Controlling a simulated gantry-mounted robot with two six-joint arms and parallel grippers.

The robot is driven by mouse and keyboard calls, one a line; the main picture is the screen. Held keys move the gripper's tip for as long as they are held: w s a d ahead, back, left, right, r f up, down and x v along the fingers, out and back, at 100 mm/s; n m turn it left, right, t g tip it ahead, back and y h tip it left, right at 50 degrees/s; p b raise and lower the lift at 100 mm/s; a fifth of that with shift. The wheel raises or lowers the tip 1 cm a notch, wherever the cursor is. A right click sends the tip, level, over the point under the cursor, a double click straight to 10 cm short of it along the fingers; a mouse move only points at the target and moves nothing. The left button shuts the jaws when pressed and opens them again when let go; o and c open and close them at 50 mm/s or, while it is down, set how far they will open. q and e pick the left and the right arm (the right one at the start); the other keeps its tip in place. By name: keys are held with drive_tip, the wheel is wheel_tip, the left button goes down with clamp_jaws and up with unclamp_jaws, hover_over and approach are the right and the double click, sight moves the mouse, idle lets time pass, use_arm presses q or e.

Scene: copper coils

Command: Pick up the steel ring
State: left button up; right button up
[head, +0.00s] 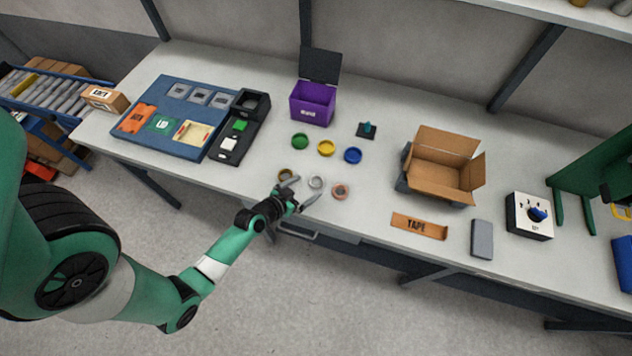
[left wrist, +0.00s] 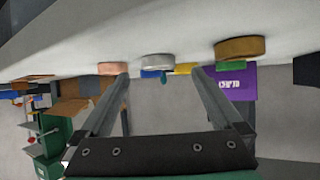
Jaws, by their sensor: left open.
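The steel ring (head: 316,182) is a small grey-silver coil lying flat near the front edge of the bench. A copper ring (head: 340,191) lies just right of it, and a brass-coloured ring (head: 286,174) lies left of it. My left gripper (head: 304,189) is open and empty at the bench's front edge, its fingers pointing towards the steel ring. In the left wrist view, which looks upside down, the steel ring (left wrist: 150,61) appears beyond and between the two fingertips (left wrist: 161,75). The copper ring (left wrist: 112,68) is close to one finger's line. My right gripper is not seen.

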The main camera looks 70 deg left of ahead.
sight(320, 177)
use_arm(q)
drive_tip(key=x, duration=0.4)
drive_tip(key=shift+w+r+b, duration=0.15)
drive_tip(key=shift+b, duration=0.15)
clamp_jaws()
drive_tip(key=shift+d+r+p, duration=0.1)
drive_tip(key=shift+r+p, duration=0.25)
drive_tip(key=shift+r, duration=0.2)
wheel_tip(320, 177, up, 3)
drive_tip(key=shift+p, duration=0.95)
drive_tip(key=w+d+r+p, duration=0.1)
drive_tip(key=w+d+r, duration=0.6)
drive_tip(key=d, duration=0.5)
wheel_tip(320, 177, up, 2)
drive_tip(key=shift+r+p, duration=0.1)
drive_tip(key=shift+p, duration=0.3)
